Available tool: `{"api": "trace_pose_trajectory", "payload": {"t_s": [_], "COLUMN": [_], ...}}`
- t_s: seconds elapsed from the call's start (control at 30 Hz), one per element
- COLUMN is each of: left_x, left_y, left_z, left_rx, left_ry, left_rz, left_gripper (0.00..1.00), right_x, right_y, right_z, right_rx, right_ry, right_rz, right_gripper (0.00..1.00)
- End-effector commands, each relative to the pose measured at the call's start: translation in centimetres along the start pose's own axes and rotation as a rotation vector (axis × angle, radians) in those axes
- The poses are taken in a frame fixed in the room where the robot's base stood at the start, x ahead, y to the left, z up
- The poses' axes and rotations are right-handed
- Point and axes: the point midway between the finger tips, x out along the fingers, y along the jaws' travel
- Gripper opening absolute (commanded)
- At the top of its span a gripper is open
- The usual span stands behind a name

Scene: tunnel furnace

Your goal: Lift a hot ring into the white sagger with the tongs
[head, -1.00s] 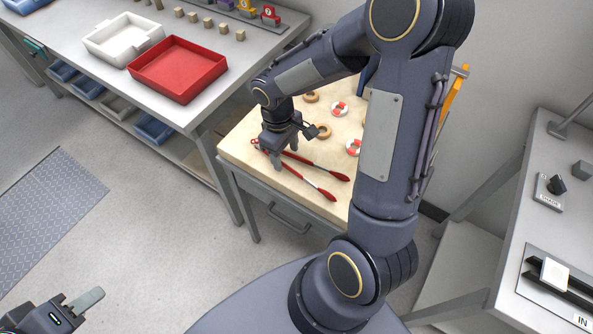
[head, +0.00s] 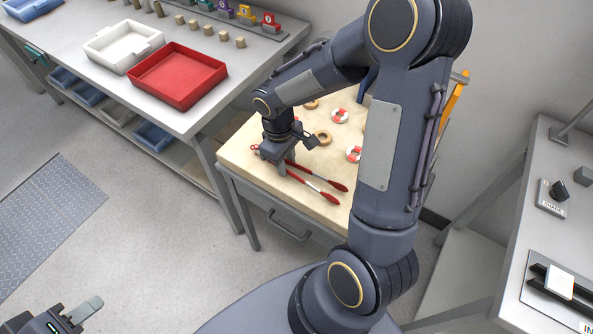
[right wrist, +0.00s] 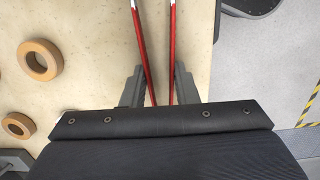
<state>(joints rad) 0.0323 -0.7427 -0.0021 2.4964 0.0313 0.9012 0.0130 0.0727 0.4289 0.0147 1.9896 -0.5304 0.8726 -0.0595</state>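Red-handled tongs (head: 315,186) lie on the cream-topped table (head: 237,152), their two arms spread. Red-and-white rings (head: 354,153) and tan rings (head: 323,138) lie behind the tongs, partly hidden by my right arm. The white sagger (head: 123,45) stands on the left bench. My left gripper (head: 75,315) is at the lower left, partly cut off, holding nothing visible.
A red tray (head: 178,76) stands beside the white sagger, near the bench's front edge. Small tan blocks (head: 207,29) and numbered coloured markers line the back. A grey bench (head: 517,285) with a knob stands at the right. Open floor (head: 150,235) lies between.

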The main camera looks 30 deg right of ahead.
Motion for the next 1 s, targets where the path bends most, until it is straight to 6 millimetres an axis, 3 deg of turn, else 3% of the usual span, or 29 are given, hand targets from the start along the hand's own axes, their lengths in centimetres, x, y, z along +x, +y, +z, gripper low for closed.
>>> {"api": "trace_pose_trajectory", "payload": {"t_s": [0.73,1.0], "left_x": [-7.5,-7.8], "left_y": [3.4,3.5], "left_z": [-3.8,-3.9], "left_rx": [0.000,0.000], "left_ry": [0.000,0.000], "left_rz": [0.000,0.000], "left_gripper": [0.36,0.36], "right_x": [-11.2,-11.7], "right_y": [0.0,0.0], "right_z": [1.1,1.2], "right_rx": [0.000,0.000], "right_ry": [0.001,0.000], "right_rz": [0.001,0.000], "right_gripper": [0.24,0.24]}}
